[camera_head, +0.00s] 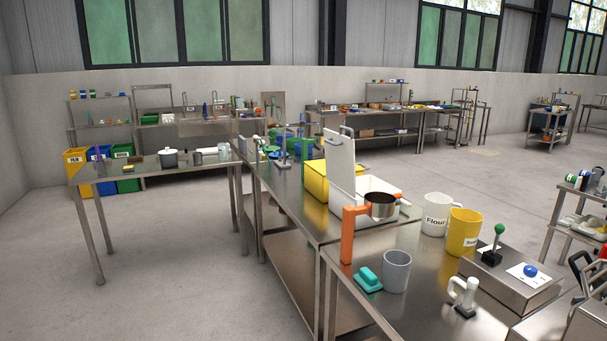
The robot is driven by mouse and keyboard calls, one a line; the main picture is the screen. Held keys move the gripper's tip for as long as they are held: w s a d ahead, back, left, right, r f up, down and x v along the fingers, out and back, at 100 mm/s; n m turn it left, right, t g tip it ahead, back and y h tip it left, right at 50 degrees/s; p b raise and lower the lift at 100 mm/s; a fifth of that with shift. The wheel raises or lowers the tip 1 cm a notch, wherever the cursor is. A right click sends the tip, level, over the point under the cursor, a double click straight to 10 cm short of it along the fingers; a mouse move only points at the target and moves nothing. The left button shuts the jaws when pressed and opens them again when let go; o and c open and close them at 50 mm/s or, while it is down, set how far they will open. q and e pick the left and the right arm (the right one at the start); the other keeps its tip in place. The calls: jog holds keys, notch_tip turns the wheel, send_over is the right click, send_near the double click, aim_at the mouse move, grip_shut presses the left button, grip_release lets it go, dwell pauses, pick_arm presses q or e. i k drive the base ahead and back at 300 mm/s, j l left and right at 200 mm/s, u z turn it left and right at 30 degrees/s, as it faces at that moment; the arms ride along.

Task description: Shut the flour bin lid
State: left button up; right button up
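A white bin (376,184) stands on the steel table right of the yellow bin. Its pale lid (341,162) is open and stands nearly upright along the bin's left side, with a handle at its top edge. I take this as the flour bin, but no label on it is readable. A white mug-like jug marked "Flour" (435,216) stands to its right. An orange stand with a dark pot (380,207) is in front and hides part of the bin. Neither of my grippers can be made out.
A yellow bin (316,184) stands left of the lid. A yellow jug (462,234), grey cup (396,272), teal object (368,280) and control box with a green-knobbed lever (498,232) are nearer. Dark looped parts (581,266) show at the right edge. Floor at left is clear.

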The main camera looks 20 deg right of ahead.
aim_at(340, 150)
jog(key=i+u, duration=0.1)
jog(key=u, duration=0.75)
jog(key=i+l+u, duration=0.1)
jog(key=u, duration=0.3)
jog(key=l+u, duration=0.1)
jog(key=u, duration=0.3)
jog(key=i+u, duration=0.1)
jog(key=u, duration=9.25)
jog(key=i+j+z, duration=0.25)
jog(key=z, duration=0.15)
jog(key=i+j+z, duration=0.65)
jog(key=j+z, duration=0.2)
